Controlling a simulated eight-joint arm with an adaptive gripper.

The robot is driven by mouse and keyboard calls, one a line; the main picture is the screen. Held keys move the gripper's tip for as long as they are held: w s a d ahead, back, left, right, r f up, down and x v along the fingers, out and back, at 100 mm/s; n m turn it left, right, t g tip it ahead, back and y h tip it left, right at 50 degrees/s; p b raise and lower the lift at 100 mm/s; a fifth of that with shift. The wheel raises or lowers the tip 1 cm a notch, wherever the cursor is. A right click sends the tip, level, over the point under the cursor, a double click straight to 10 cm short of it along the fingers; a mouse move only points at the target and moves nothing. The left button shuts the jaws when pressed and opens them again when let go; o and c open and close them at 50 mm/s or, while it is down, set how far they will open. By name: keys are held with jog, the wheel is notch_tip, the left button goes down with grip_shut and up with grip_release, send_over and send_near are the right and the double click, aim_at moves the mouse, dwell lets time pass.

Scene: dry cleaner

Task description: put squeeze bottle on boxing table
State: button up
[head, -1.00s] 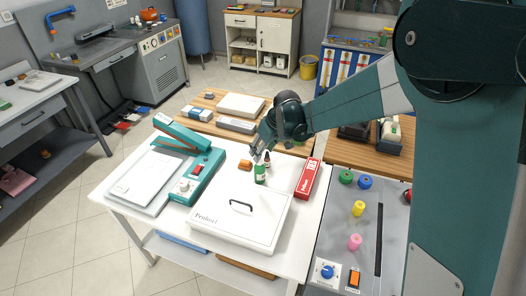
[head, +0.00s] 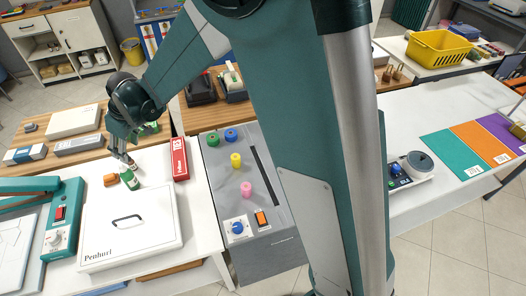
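A small green bottle (head: 129,179), likely the squeeze bottle, stands on a white table (head: 205,215) between the lidded white case and the red box. My gripper (head: 125,160) points down just above and behind the bottle's top in the head view. The fingers are small and partly overlap the bottle's surroundings, so I cannot tell whether they touch it or how far apart they are. No table is labelled as the boxing table; which one it is cannot be told.
Around the bottle are the white case (head: 105,225), red box (head: 179,158) and an orange item (head: 110,180). A grey panel with coloured knobs (head: 215,165) adjoins on the right. Farther right, a white table carries coloured mats (head: 450,155) and a yellow basket (head: 440,50) stands behind.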

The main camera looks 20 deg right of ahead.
jog(key=s+d+r+m+t, duration=0.15)
jog(key=s+d+r, duration=0.3)
jog(key=d, duration=0.45)
jog(key=s+d+r+m+h, duration=0.1)
jog(key=s+d+r+m, duration=0.15)
jog(key=d+r, duration=0.45)
jog(key=s+d+r+m+t, duration=0.1)
jog(key=s+d+r, duration=0.3)
jog(key=d, duration=0.8)
jog(key=s+d+f+m+t+h, duration=0.1)
jog(key=s+d+m, duration=0.4)
jog(key=s+d, duration=1.3)
jog(key=s+t+h, duration=0.1)
jog(key=s, duration=0.1)
jog(key=shift+s+d+f+m+h, duration=0.3)
jog(key=shift+s+f+h, duration=0.05)
jog(key=shift+s+h, duration=0.05)
jog(key=shift+f, duration=0.1)
